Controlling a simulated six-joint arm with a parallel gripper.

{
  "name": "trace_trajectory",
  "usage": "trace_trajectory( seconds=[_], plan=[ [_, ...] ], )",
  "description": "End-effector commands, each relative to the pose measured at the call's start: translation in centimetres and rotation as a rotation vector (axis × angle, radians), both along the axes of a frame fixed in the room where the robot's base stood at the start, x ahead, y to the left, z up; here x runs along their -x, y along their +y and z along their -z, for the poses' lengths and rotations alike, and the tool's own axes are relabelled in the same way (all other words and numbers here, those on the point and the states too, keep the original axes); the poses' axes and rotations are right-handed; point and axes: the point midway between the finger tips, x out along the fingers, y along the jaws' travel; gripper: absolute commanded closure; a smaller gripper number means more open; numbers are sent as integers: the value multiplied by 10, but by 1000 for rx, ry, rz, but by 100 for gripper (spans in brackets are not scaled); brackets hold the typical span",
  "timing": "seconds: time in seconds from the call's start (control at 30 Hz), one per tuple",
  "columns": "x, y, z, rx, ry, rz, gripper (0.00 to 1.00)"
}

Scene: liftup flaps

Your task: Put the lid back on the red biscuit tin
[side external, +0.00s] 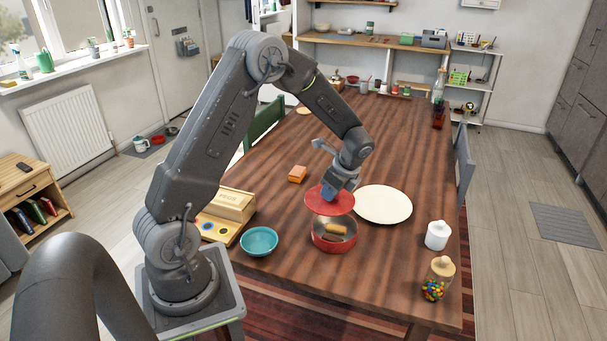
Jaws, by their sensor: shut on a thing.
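The red biscuit tin (334,244) stands upright on the wooden table, its top uncovered. Its grey inside shows, with a tan biscuit-like piece (336,231) in it. My gripper (336,190) points down and is shut on the red lid (322,204). The lid is above the tin, towards its far side, and looks slightly tilted. A gap shows between the lid and the near part of the rim; I cannot tell whether the lid touches the far rim. The fingertips and the lid's knob are mostly hidden by the gripper itself.
A cream plate (383,205) lies close right of the tin. A teal bowl (259,241) and a wooden box (228,205) are at left; an orange block (297,174) lies behind. A white pot (438,235) and a sweet jar (437,280) stand at right. The table (370,280) in front is clear.

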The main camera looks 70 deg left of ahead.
Motion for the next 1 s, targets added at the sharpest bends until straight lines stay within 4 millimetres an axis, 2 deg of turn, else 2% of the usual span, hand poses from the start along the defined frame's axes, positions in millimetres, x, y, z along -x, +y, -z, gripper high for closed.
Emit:
trace_trajectory(
  seconds=[0.1, 0.2, 0.37, 0.8, 1.0],
  plan=[
    [-9, -16, 7, 0, 0, -52, 100],
    [-11, -20, 11, -1, -1, -71, 100],
    [-11, -20, 20, 0, 0, -74, 100],
    [-11, -19, 60, 0, -2, -72, 100],
    [-11, -20, 70, 0, -1, -71, 100]
  ],
)
